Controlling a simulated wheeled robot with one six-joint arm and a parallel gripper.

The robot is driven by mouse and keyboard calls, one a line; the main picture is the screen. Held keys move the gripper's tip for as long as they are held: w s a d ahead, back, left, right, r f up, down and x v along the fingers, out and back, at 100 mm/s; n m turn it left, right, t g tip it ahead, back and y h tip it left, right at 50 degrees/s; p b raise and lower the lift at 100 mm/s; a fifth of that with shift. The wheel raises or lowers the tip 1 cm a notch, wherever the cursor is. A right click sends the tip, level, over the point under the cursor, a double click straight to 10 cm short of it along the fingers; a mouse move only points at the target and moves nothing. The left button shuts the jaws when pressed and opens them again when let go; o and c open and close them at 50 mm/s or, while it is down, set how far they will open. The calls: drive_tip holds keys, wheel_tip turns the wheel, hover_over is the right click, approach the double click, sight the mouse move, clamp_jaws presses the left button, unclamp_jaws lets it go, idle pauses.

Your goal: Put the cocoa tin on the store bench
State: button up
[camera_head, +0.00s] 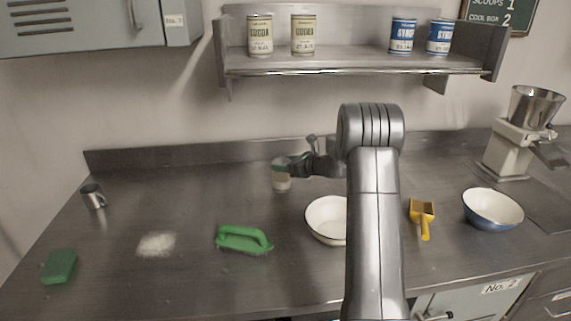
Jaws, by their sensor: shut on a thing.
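Two more cocoa tins, one left (260,36) and one right (303,35), stand on the wall shelf (350,64).
A white bowl (325,222), green brush (243,240), yellow scoop (422,216), blue bowl (492,208), metal cup (93,196), green sponge (59,266) and white powder patch (156,244) are on the bench. A grinder (512,146) stands right. Blue syrup tins (402,36) share the shelf.

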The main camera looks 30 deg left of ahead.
drive_tip(key=shift+f, duration=0.2)
drive_tip(key=o, duration=1.7)
drive_tip(key=shift+r, duration=0.1)
drive_tip(key=shift+r, duration=0.15)
drive_tip(key=b+v, duration=0.2)
drive_tip(key=v, duration=1)
